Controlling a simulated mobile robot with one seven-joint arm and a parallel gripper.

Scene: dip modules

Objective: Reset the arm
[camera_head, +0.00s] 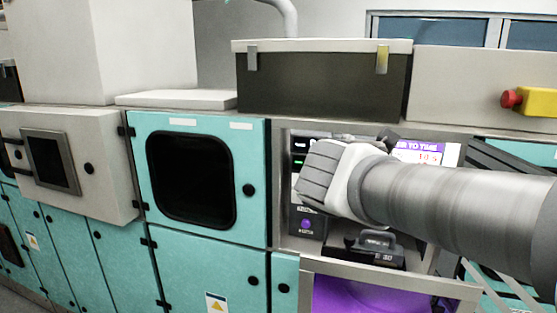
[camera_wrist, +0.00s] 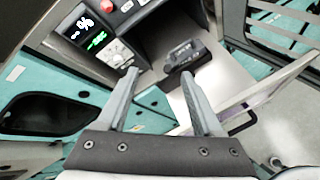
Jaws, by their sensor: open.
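My arm (camera_head: 440,205) reaches in from the right in the head view, in front of an open bay in the machine. The fingers of my gripper are hidden behind the wrist there. In the wrist view my gripper (camera_wrist: 158,85) has its two fingers spread apart with nothing between them. A black module with a handle (camera_head: 375,248) sits on the bay floor below my wrist. It also shows in the wrist view (camera_wrist: 188,57), beyond the fingertips and apart from them.
Teal cabinets with a dark-windowed door (camera_head: 192,180) stand left of the bay. A dark box (camera_head: 322,85) sits above it. A red and yellow button (camera_head: 530,101) is at the upper right. A panel with a lit display (camera_wrist: 85,25) is at the bay's back. A purple surface (camera_head: 375,297) lies below.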

